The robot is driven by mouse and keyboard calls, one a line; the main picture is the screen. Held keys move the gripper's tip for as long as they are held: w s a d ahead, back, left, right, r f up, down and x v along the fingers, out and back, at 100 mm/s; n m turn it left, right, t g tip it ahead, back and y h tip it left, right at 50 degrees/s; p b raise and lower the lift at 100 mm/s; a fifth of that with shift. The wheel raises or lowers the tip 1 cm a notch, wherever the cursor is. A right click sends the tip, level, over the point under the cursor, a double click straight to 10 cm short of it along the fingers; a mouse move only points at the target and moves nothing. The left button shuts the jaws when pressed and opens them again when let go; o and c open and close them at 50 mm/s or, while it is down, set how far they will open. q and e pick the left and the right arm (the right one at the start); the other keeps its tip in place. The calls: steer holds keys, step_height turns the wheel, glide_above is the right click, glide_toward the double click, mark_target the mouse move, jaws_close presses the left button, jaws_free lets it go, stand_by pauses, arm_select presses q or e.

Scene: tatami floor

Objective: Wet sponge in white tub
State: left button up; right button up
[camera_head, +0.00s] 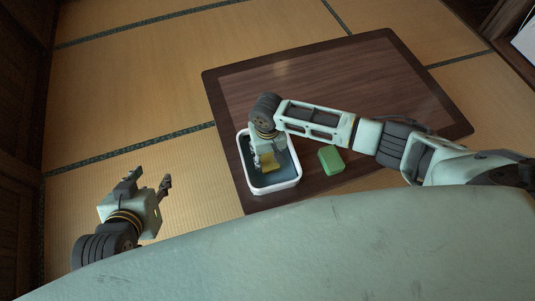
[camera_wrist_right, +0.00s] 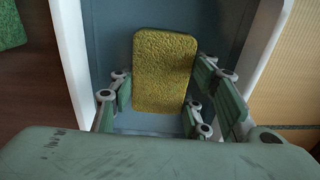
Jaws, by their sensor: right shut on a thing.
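The white tub (camera_head: 296,169) stands on the low table's left front corner, with a dark blue-grey inside. A yellow sponge (camera_head: 268,162) is inside the tub's outline; in the right wrist view it (camera_wrist_right: 165,65) fills the middle, over the blue-grey bottom. My right gripper (camera_head: 258,162) reaches down into the tub. In its wrist view the fingers (camera_wrist_right: 158,100) are on both sides of the sponge, shut on it. Whether the sponge touches the water or the tub bottom, I cannot tell. My left gripper (camera_head: 148,181) is open and empty, over the tatami left of the table.
A green block (camera_head: 331,160) lies on the dark wooden table (camera_head: 355,70), right of the tub; a corner of it shows in the wrist view (camera_wrist_right: 10,25). The table's far part is clear. Tatami floor (camera_head: 130,90) surrounds the table, with dark wood at the left edge.

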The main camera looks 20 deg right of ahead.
arm_select(q)
steer(key=shift+s+a+f+g, duration=0.25)
steer(key=shift+s+f+g, duration=0.3)
steer(key=shift+s, duration=0.2)
arm_select(e)
steer(key=shift+s+f, duration=0.1)
stand_by(2.1)
arm_select(q)
steer(key=shift+w, duration=0.1)
